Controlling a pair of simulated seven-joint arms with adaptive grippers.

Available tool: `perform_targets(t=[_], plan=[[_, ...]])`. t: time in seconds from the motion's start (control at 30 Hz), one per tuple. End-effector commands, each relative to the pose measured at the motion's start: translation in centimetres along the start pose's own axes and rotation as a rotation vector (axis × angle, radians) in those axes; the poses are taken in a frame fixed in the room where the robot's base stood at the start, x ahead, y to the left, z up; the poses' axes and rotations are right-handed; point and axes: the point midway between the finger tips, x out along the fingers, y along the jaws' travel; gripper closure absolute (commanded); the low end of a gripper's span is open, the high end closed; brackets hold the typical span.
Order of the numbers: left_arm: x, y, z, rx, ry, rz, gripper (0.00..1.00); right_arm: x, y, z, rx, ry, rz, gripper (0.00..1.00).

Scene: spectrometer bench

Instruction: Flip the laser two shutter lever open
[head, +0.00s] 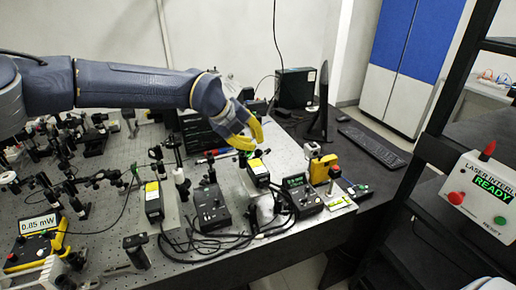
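My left gripper (254,137), with yellow fingers, reaches in from the left and hangs over the bench. Its fingertips are just above and behind a black box with a yellow-marked top (258,172), and I see nothing held in them. Whether the fingers are open or shut is unclear. A similar black box with a yellow-marked top (153,203) stands further left. I cannot read which of these is laser two, and no shutter lever is clear at this size. My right gripper is not in view.
A perforated optical bench (105,235) carries several posts and mounts at left. Black controllers (211,208) and loose cables crowd the front middle. A monitor (319,110) and keyboard (374,144) stand behind. A white interlock box (482,190) reading READY hangs on a black rack at right.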

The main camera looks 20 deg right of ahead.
Motion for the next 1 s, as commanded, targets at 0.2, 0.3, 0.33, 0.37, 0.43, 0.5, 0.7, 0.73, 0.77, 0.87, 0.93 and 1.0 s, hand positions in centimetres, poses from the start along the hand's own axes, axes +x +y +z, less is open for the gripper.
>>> perform_targets(t=[0.2,0.3,0.33,0.37,0.43,0.5,0.7,0.73,0.77,0.87,0.93,1.0], plan=[[-3.5,-0.2,0.0,0.0,-0.001,0.0,1.0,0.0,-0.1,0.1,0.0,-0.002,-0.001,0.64],[-4.7,-0.3,0.0,-0.001,-0.001,0.0,1.0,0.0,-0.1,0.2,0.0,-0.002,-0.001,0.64],[-4.9,-0.3,0.0,-0.001,0.0,0.0,1.0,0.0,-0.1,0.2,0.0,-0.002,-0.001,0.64],[-5.2,-0.3,0.0,-0.001,0.0,0.0,1.0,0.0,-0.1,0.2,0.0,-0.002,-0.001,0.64],[-5.6,-0.3,-0.1,0.0,0.001,0.0,1.0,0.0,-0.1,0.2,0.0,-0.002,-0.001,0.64],[-5.9,-0.4,0.0,0.0,0.0,0.0,1.0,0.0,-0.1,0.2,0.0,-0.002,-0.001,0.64],[-6.2,-0.4,0.0,0.0,0.0,0.0,1.0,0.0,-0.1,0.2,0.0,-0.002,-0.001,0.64],[-6.2,-0.4,0.0,0.0,0.0,0.0,1.0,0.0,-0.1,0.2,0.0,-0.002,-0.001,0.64],[-6.2,-0.4,0.0,0.0,0.0,0.0,1.0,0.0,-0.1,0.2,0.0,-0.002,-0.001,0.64],[-6.2,-0.4,0.0,0.0,0.0,0.0,1.0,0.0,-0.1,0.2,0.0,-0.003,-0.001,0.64],[-6.2,-0.4,0.0,0.0,0.0,0.0,1.0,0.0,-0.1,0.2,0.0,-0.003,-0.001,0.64],[-6.2,-0.4,0.0,0.0,0.0,0.0,1.0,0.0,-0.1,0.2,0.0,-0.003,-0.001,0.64]])
